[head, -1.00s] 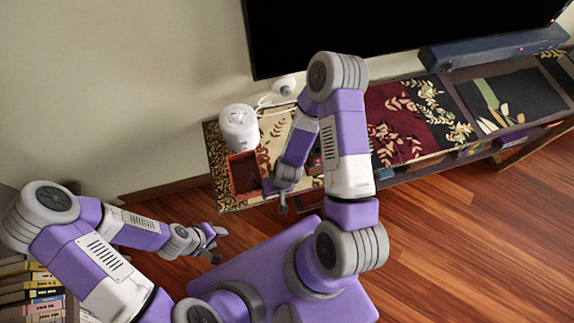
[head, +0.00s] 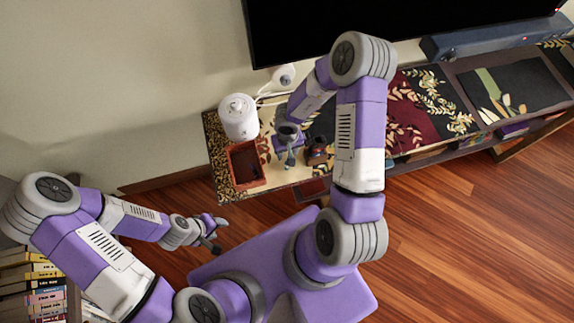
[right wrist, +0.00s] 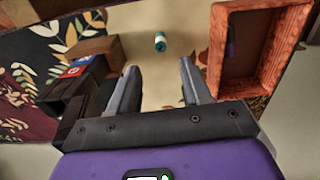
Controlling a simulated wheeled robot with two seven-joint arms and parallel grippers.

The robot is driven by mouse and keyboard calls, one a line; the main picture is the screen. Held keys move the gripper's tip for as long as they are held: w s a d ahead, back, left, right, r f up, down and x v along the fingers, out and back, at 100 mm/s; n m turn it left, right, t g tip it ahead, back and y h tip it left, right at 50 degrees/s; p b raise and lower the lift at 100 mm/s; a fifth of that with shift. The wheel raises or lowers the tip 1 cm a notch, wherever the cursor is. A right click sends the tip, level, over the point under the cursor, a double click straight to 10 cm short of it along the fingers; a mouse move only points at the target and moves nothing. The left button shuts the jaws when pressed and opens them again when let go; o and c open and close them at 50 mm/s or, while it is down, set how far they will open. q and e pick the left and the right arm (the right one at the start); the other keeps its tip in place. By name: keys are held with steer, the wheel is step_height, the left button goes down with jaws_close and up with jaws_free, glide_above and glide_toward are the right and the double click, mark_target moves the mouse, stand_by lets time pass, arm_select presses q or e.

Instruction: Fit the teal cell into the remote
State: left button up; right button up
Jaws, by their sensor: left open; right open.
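The small teal cell (right wrist: 160,41) lies on the pale patterned runner in the right wrist view, ahead of my right gripper's fingertips. My right gripper (right wrist: 157,64) is open with nothing between its fingers. In the head view my right gripper (head: 290,158) is above the left end of the cabinet; I cannot make out the cell there. A dark blocky thing with blue and red faces (right wrist: 76,68) stands left of the fingers; I cannot tell whether it is the remote. My left gripper (head: 213,235) is open and empty, away from the cabinet.
An orange-brown open tray (head: 234,180) stands left of the right gripper in the head view; a dark item (right wrist: 231,42) shows inside it. A white canister (head: 238,120) stands behind it. A television (head: 340,28) is above the cabinet, and a soundbar (head: 490,38) lies right.

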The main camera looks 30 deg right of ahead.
step_height(320, 180, down, 7)
steer(key=b, duration=0.4)
steer(key=shift+a+r, duration=0.1)
steer(key=shift+r, duration=0.05)
steer(key=shift+s+r, duration=0.1)
jaws_close()
